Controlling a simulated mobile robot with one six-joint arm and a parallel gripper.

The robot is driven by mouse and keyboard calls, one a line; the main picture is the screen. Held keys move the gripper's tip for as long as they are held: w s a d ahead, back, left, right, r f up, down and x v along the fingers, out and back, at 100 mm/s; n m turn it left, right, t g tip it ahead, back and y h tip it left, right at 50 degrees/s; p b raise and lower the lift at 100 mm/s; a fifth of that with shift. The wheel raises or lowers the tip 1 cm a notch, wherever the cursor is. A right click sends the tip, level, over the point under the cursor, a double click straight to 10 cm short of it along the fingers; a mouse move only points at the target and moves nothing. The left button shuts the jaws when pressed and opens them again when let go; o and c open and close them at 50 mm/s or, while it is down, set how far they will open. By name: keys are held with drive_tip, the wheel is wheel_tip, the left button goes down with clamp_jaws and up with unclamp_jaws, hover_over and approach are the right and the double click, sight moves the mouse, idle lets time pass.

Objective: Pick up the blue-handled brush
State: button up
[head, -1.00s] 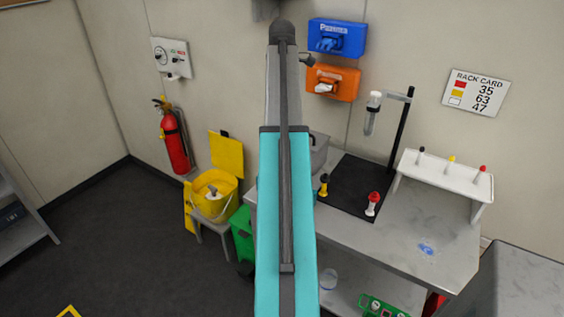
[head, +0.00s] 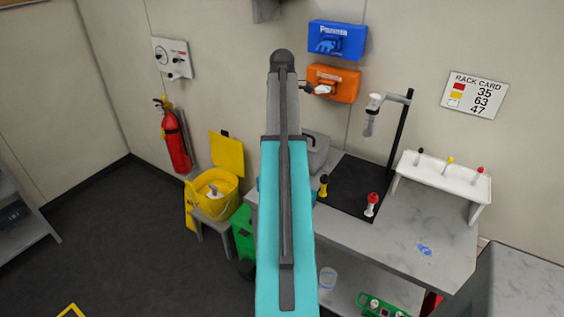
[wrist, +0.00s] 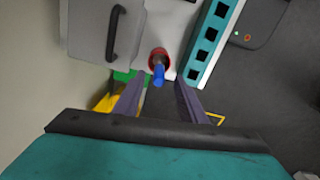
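A blue handle (wrist: 158,74), which looks like that of the brush, stands in a round red holder (wrist: 158,56) in the wrist view. The brush's lower part is hidden in the holder. My gripper (wrist: 160,84) is open, with its two dark fingers on either side of the blue handle in the picture. I cannot tell how far the handle is from the fingertips. In the head view my arm covers the middle, and neither the brush nor my gripper can be made out.
In the wrist view a grey lidded box (wrist: 95,30) lies left of the holder and a teal-edged rack (wrist: 208,38) right of it. The head view shows a grey bench (head: 400,235), a yellow bucket (head: 215,198), a green bin (head: 243,235) and open floor at left.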

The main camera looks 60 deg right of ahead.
drive_tip(key=shift+f, duration=0.7)
drive_tip(key=shift+f+p, duration=1.35)
drive_tip(key=shift+f, duration=1.2)
clamp_jaws()
drive_tip(key=shift+d+r, duration=0.1)
drive_tip(key=shift+r, duration=0.1)
drive_tip(key=shift+r+b, duration=1.6)
drive_tip(key=shift+r, duration=3.2)
